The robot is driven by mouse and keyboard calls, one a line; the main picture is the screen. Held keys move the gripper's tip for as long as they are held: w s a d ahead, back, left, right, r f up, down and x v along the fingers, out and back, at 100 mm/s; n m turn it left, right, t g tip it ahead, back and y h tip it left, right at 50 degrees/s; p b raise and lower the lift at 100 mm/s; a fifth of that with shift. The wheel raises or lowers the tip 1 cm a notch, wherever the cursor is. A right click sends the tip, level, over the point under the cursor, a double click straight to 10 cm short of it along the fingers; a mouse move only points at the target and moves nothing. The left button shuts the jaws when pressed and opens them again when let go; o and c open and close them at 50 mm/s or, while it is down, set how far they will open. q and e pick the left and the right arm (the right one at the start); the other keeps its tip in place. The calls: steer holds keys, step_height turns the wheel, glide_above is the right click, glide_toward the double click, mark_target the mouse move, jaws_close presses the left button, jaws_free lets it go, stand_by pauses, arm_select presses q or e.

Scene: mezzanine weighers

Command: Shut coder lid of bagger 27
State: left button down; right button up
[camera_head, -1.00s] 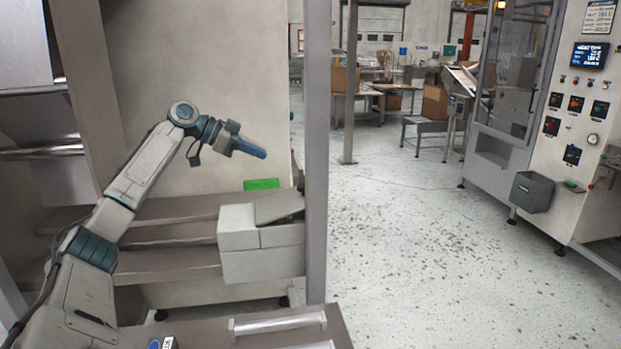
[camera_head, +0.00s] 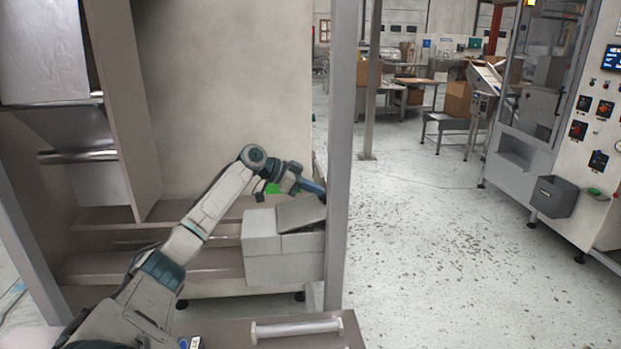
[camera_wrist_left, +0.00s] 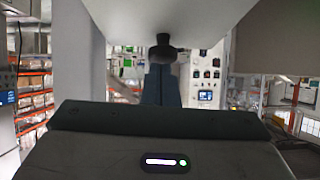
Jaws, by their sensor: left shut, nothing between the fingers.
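The coder is a light grey box (camera_head: 284,258) on the bagger's frame, in the lower middle of the head view. Its grey lid (camera_head: 300,211) sits at the top right of the box and looks tilted; how far it stands open is hard to tell. My left gripper (camera_head: 316,188) is shut and empty, just above the lid's upper edge; I cannot tell whether it touches. Its dark fingers also show in the left wrist view (camera_wrist_left: 160,86). The bagger's number is not legible. My right gripper is not in view.
A grey upright post (camera_head: 342,150) stands just right of the lid and gripper. Brown frame rails (camera_head: 200,262) run left of the box. A bar handle (camera_head: 295,328) lies in front. Open floor (camera_head: 430,240) extends to the right.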

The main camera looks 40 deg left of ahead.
mark_target(320, 197)
arm_select(q)
steer(key=shift+d+f, duration=0.1)
steer(key=shift+f, duration=0.05)
steer(key=shift+w+d+f+b, duration=0.15)
steer(key=shift+f+b, duration=0.15)
steer(key=shift+b, duration=0.25)
steer(key=shift+w+d+f+g+y, duration=0.25)
steer(key=shift+w+f, duration=0.15)
steer(key=shift+f, duration=0.2)
steer(key=shift+w+d+f+g+y, duration=0.15)
steer(key=shift+w+d+f+g, duration=0.1)
steer(key=shift+w+f, duration=0.25)
steer(key=shift+f+b, duration=0.3)
steer(key=shift+f, duration=0.05)
steer(key=shift+s, duration=0.1)
steer(key=shift+r, duration=0.1)
